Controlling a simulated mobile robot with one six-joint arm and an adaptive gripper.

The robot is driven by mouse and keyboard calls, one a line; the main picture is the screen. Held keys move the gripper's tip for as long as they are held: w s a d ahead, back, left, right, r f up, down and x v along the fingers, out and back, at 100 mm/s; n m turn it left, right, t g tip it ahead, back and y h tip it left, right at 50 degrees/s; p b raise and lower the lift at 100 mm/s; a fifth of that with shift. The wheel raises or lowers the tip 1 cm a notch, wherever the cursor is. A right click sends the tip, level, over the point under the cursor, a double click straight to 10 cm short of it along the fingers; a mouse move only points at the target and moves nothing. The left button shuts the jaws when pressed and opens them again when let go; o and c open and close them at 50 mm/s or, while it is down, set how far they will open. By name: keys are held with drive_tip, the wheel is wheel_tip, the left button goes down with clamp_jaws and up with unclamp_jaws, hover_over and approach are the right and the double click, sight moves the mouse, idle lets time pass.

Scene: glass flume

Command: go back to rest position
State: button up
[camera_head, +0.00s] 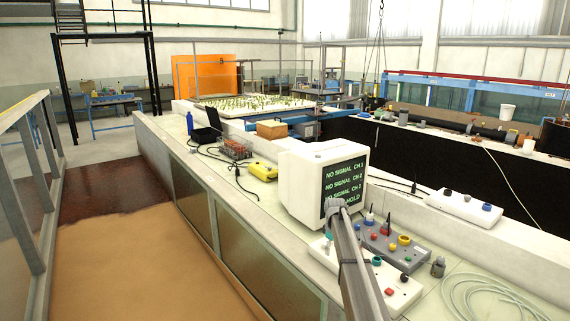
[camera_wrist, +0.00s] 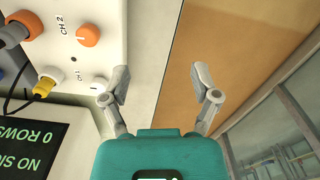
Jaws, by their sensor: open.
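My gripper (camera_wrist: 160,84) is open in the wrist view, with its two grey fingers spread and nothing between them. Below the fingers is its teal body. In the head view my arm rises from the bottom edge across the counter, in front of the control boxes, and its end overlaps the lower right of the monitor (camera_head: 299,186). The gripper fingers cannot be made out there. In the wrist view, a white control box (camera_wrist: 105,45) with orange knobs and a yellow plug lies left of the fingers. The monitor screen (camera_wrist: 30,150) shows at the lower left.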

drive_tip(key=s+f+m+b, duration=0.1)
drive_tip(key=s+m, duration=0.4)
drive_tip(key=s, duration=1.6)
drive_tip(key=s+a+f+m+b, duration=0.1)
drive_tip(key=s+m, duration=0.3)
drive_tip(key=s, duration=1.8)
drive_tip(key=shift+a+f+m+b, duration=0.3)
drive_tip(key=shift+f+m+b, duration=0.1)
drive_tip(key=shift+f+b, duration=0.3)
